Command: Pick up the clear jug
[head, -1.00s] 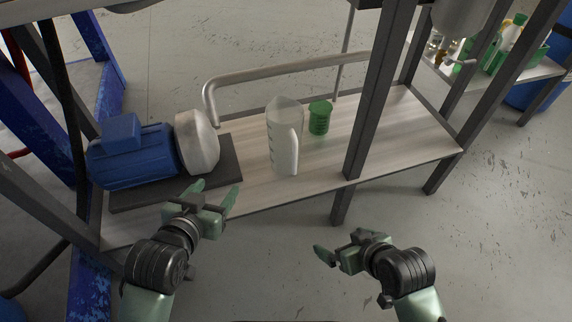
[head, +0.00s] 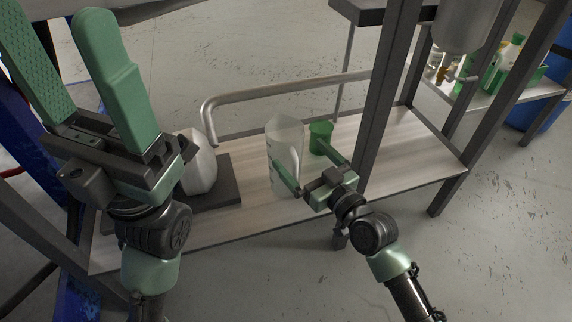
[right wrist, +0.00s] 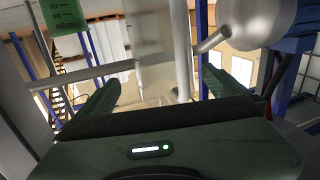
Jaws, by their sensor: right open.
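The clear jug (head: 284,135) is tall and translucent with a pale handle, and stands upright on the wooden shelf (head: 410,150). It also shows in the right wrist view (right wrist: 152,45), in the gap between my right fingers. My right gripper (head: 297,153) is open at the jug's right side. One finger overlaps the jug's lower part in the head view; I cannot tell whether it touches. The other finger points at the green container beside the jug. My left gripper (head: 52,18) is open and empty, raised close to the head camera at the left.
A green container (head: 320,131) stands just right of the jug. A bent pipe (head: 280,90) runs behind. A dark upright post (head: 378,110) stands beside my right gripper.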

